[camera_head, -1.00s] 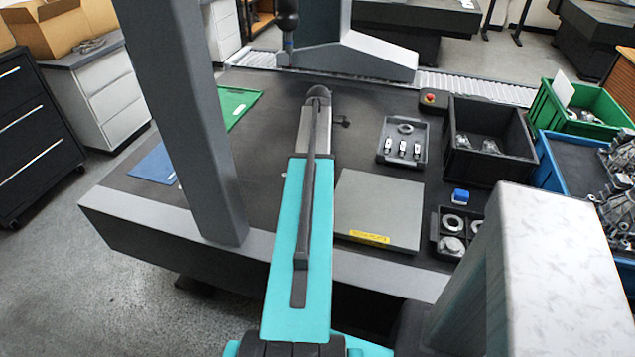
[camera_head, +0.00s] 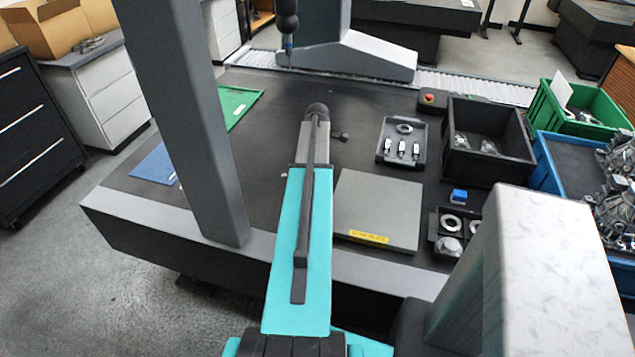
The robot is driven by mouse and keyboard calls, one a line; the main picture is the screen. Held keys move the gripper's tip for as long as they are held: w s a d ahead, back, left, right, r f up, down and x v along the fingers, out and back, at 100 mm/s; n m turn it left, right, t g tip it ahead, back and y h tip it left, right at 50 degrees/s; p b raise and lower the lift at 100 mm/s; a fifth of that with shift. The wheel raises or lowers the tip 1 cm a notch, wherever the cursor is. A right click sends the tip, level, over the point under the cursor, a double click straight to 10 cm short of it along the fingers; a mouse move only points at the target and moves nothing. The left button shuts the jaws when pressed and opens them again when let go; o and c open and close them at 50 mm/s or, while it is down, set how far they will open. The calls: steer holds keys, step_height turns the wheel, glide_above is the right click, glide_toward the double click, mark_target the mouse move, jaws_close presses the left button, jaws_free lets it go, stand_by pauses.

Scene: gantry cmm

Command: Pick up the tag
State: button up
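I cannot make out for certain which thing is the tag. A small pale piece (camera_head: 284,174) lies on the dark table just left of my arm, too small to identify. My teal and grey arm reaches out over the middle of the table. A small dark part (camera_head: 339,135) shows just right of the arm's far end and may belong to my gripper. The arm hides most of the gripper, its fingers and whatever lies beneath it.
A grey plate (camera_head: 378,205) with a yellow label lies right of my arm. A grey column (camera_head: 190,110) stands left, before green and blue mats.

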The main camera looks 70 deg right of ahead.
steer(key=shift+c, duration=0.5)
jaws_close()
steer(key=shift+r, duration=0.1)
step_height(320, 180, up, 10)
steer(key=b, duration=0.2)
stand_by(0.5)
stand_by(0.7)
steer(key=shift+r+p, duration=1.65)
steer(key=shift+r, duration=0.5)
